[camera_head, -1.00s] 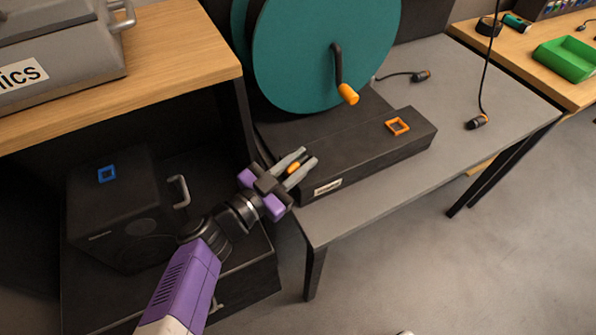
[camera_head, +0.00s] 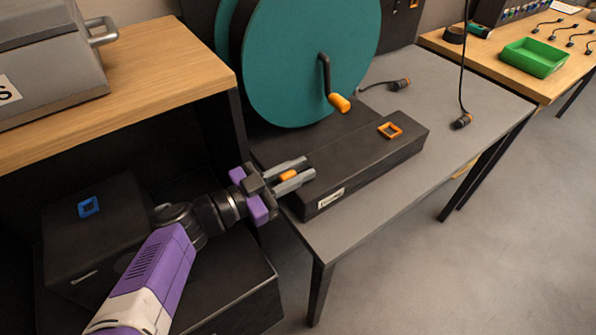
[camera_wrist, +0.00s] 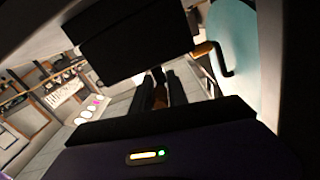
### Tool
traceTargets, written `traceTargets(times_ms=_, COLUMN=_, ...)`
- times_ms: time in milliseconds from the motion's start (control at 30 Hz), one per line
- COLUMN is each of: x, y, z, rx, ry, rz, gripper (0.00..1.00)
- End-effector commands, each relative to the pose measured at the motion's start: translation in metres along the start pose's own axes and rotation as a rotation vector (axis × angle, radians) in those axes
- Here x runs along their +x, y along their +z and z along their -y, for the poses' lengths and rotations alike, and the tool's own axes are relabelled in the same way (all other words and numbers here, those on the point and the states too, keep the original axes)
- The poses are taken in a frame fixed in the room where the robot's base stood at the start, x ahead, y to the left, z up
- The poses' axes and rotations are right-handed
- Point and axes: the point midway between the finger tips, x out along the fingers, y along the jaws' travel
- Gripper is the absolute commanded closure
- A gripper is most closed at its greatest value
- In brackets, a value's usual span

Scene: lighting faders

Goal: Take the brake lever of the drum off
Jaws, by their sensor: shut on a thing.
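The teal drum (camera_head: 300,65) stands at the back of the grey table. Its crank has an orange handle (camera_head: 339,103). It also shows in the wrist view, as a pale teal disc (camera_wrist: 236,45). A long black box (camera_head: 360,158) lies in front of the drum, with a white label on its near face. A small orange piece (camera_head: 288,175), which looks like the brake lever's grip, sits at the left end of this box. My gripper (camera_head: 294,174) is shut on it, with one grey finger on each side. The fingers hide most of the lever.
An orange square frame (camera_head: 390,130) lies on the black box. Cable ends with connectors (camera_head: 400,84) rest on the grey table (camera_head: 400,190). A wooden shelf (camera_head: 150,85) is at the left, above a dark box with a blue square (camera_head: 89,207). A green tray (camera_head: 535,57) stands at the right.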

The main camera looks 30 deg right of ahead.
Motion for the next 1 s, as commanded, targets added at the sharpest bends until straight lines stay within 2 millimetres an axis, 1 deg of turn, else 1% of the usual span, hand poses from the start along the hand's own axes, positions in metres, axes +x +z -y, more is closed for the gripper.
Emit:
traceTargets(times_ms=33, x=-0.002, y=-0.001, z=0.003, rx=0.005, ry=-0.009, rz=0.003, gripper=1.00)
traceTargets(times_ms=133, x=-0.002, y=-0.001, z=0.003, rx=0.005, ry=-0.009, rz=0.003, gripper=1.00)
traceTargets(times_ms=167, x=-0.002, y=-0.001, z=0.004, rx=0.005, ry=-0.009, rz=0.003, gripper=0.79)
traceTargets(times_ms=200, x=-0.002, y=-0.001, z=0.004, rx=0.005, ry=-0.010, rz=0.003, gripper=0.71)
traceTargets(times_ms=233, x=-0.002, y=-0.001, z=0.003, rx=0.004, ry=-0.009, rz=0.002, gripper=0.65)
traceTargets(times_ms=267, x=-0.001, y=-0.001, z=0.003, rx=0.004, ry=-0.009, rz=0.002, gripper=0.62)
traceTargets(times_ms=533, x=-0.001, y=0.000, z=0.001, rx=0.002, ry=-0.004, rz=0.001, gripper=0.62)
traceTargets(times_ms=633, x=-0.005, y=0.000, z=0.001, rx=0.002, ry=-0.005, rz=0.002, gripper=0.62)
traceTargets(times_ms=767, x=-0.022, y=0.001, z=0.002, rx=0.002, ry=-0.007, rz=0.003, gripper=0.62)
traceTargets(times_ms=1000, x=-0.060, y=0.001, z=0.002, rx=0.003, ry=-0.007, rz=0.004, gripper=0.62)
